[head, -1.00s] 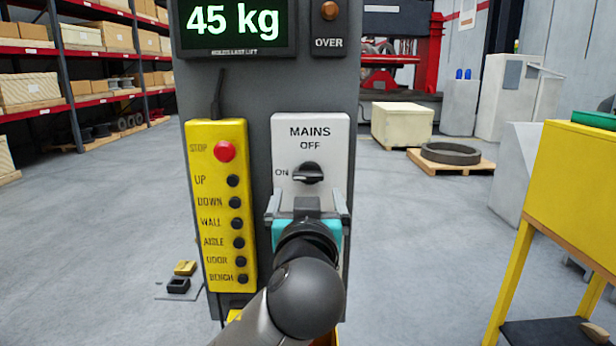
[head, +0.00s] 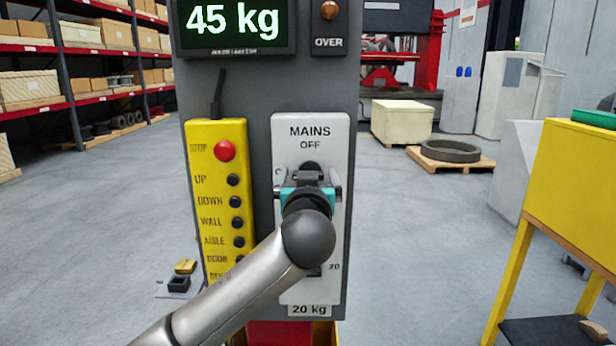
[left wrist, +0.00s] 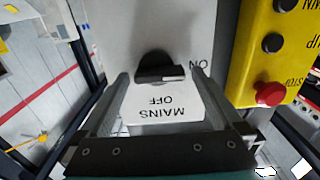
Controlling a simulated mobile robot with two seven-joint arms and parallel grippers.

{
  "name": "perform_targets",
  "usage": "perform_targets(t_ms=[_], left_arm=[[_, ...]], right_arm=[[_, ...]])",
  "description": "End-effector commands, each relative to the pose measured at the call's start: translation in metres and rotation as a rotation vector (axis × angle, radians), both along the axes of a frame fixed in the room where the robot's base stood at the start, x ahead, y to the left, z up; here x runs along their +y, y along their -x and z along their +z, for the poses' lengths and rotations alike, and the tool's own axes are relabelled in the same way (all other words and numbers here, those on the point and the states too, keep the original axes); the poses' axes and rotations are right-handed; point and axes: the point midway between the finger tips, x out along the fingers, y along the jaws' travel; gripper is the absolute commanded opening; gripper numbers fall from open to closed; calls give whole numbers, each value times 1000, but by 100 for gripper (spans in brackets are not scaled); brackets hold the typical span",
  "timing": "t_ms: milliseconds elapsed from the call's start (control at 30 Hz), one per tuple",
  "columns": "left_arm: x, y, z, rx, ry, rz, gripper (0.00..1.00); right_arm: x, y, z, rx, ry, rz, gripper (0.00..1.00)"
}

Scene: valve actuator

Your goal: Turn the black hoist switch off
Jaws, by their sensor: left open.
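The black hoist switch (head: 311,167) is a rotary knob on the white MAINS plate (head: 311,128), partly hidden by my left gripper in the head view. In the left wrist view, upside down, the knob (left wrist: 160,68) has its bar lying level, its pale-marked end toward the ON label (left wrist: 199,64). The OFF label (left wrist: 159,101) also shows there. My left gripper (head: 308,184) is open in front of the plate, around the knob's height. In the wrist view its fingers (left wrist: 159,82) lie on either side of the knob, with gaps; I cannot tell the depth.
A yellow pendant box (head: 221,190) with a red STOP button (head: 224,151) and several black buttons is close to the left of the plate. A display (head: 235,25) reads 45 kg above. A yellow stand (head: 575,190) is at the right. Open floor lies on both sides of the column.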

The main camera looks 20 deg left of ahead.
Motion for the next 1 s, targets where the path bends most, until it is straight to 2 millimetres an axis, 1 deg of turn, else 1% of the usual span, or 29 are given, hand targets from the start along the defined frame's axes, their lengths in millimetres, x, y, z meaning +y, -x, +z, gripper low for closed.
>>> perform_targets(t_ms=[67,167,700,800,1000], left_arm=[[0,0,0,0,0,0,100],[0,0,0,0,0,0,90],[0,0,0,1,0,1,29],[0,0,0,1,0,1,19],[0,0,0,5,-13,1,19]], right_arm=[[0,0,0,0,0,0,50],[0,0,0,-1,0,0,50],[0,0,0,0,0,0,50],[0,0,0,0,0,0,50],[0,0,2,0,0,0,50]])
